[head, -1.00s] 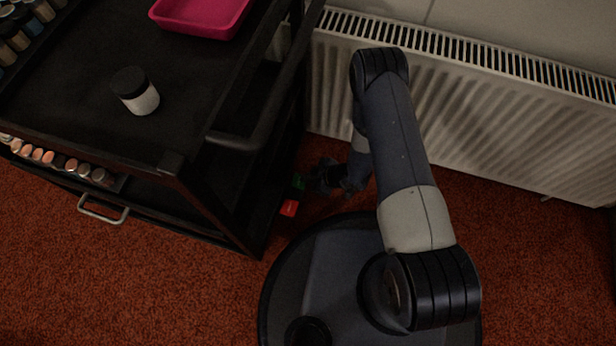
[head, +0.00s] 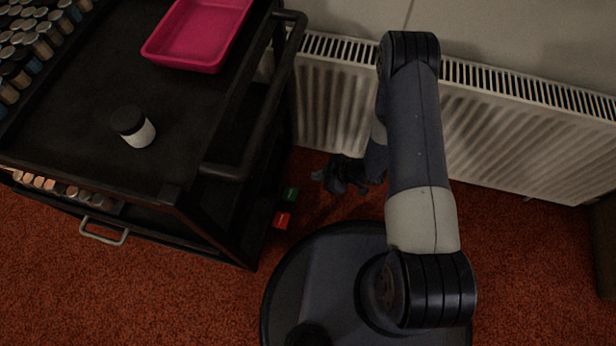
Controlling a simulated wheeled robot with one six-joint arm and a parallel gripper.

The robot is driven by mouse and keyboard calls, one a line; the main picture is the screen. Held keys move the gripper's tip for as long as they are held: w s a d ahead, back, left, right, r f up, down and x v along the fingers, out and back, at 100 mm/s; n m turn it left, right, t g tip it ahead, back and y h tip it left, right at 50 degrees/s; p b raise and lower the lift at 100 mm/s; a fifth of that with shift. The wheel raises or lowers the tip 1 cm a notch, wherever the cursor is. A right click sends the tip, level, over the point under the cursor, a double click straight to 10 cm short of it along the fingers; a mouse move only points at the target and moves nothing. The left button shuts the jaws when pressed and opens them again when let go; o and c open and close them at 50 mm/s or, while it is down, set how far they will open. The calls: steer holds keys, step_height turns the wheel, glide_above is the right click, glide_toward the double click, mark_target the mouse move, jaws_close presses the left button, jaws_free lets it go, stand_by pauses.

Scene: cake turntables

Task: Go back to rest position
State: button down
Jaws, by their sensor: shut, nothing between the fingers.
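My gripper (head: 330,178) hangs low over the red carpet, to the right of the black cart and in front of the radiator. It points left and is small and dark in the head view. Its fingers are shut with nothing between them. My arm is folded above my round base and partly hides the wrist.
The black cart (head: 185,120) fills the left, with a handle (head: 262,130) on its side. On it are a pink tray (head: 188,60), a dark-lidded jar (head: 134,127) and rows of small bottles (head: 38,48). The white radiator (head: 520,135) stands behind my arm. Carpet (head: 535,270) is clear at right.

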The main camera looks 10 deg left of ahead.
steer(key=shift+d+r, duration=0.35)
steer(key=shift+d, duration=0.05)
steer(key=s+a+f+b, duration=0.1)
steer(key=a+f+b, duration=0.4)
steer(key=f, duration=0.5)
steer(key=shift+s+a+f, duration=0.4)
steer(key=shift+a, duration=0.75)
